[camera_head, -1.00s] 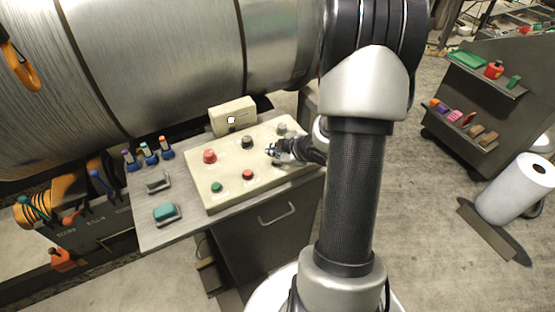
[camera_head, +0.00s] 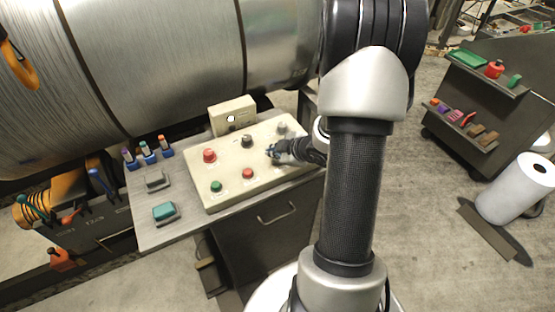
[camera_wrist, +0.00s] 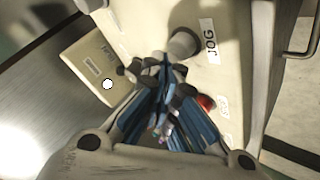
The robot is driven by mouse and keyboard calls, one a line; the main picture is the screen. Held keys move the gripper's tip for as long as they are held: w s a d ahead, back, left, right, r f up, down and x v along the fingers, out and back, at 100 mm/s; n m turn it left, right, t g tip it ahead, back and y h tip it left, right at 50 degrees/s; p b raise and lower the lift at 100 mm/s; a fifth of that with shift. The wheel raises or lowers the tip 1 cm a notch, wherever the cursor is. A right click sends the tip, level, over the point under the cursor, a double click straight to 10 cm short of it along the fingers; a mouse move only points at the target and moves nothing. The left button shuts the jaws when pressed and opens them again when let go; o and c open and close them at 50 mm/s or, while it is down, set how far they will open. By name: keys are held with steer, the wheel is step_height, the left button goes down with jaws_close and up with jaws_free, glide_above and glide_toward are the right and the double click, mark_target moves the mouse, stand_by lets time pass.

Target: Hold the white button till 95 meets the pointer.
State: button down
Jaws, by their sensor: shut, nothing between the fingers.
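A pale button (camera_wrist: 185,43) with a JOG label stands on the cream control panel (camera_head: 225,200); it looks greyish white in shadow. My gripper (camera_wrist: 163,64) is shut and empty, its fingertips just beside this button in the wrist view; I cannot tell whether they touch it. In the head view my gripper (camera_head: 270,152) is over the right part of the panel and hides the JOG button. A cream box (camera_head: 233,116) with a small round white spot stands behind the panel. It also shows in the wrist view (camera_wrist: 84,60). No number or pointer is legible.
A large metal drum (camera_head: 170,60) lies behind. A teal block (camera_head: 164,211) sits at the bench's left.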

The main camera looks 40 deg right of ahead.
mark_target(275, 161)
steer(key=shift+f+b, duration=0.45)
steer(key=shift+f, duration=0.15)
stand_by(0.7)
steer(key=shift+r, duration=0.15)
stand_by(2.8)
steer(key=shift+r+p, duration=0.85)
steer(key=shift+p, duration=0.1)
step_height(275, 161, up, 5)
steer(key=p, duration=0.4)
steer(key=shift+p, duration=0.3)
